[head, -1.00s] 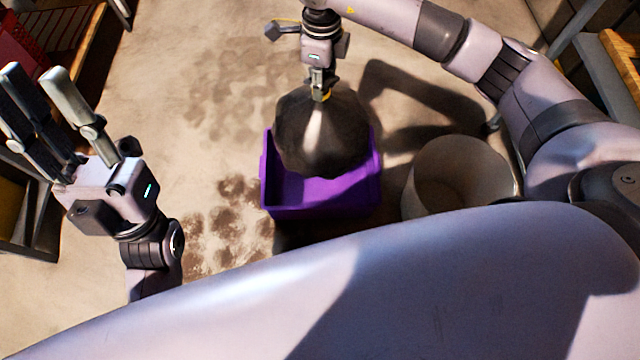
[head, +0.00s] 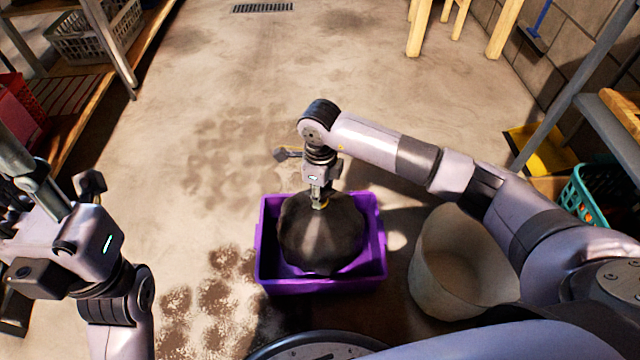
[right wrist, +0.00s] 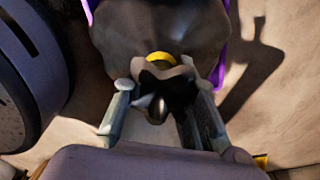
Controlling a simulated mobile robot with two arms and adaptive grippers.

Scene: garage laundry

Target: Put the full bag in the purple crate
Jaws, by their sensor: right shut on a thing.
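The full bag (head: 322,238) is dark grey and rounded, with a yellow tie at its neck. It is inside the outline of the purple crate (head: 322,286) on the floor in the head view; I cannot tell whether it rests on the crate's bottom. My right gripper (head: 320,200) is above the crate, shut on the bag's gathered neck. In the right wrist view the fingers (right wrist: 160,105) pinch the neck below the bag (right wrist: 160,30). My left gripper (head: 20,180) is at the left edge, its fingers partly cut off, away from the crate.
A pale empty bin (head: 465,265) stands just right of the crate. A teal basket (head: 597,200) is at the right edge. Wooden shelves with a grey basket (head: 98,32) line the left.

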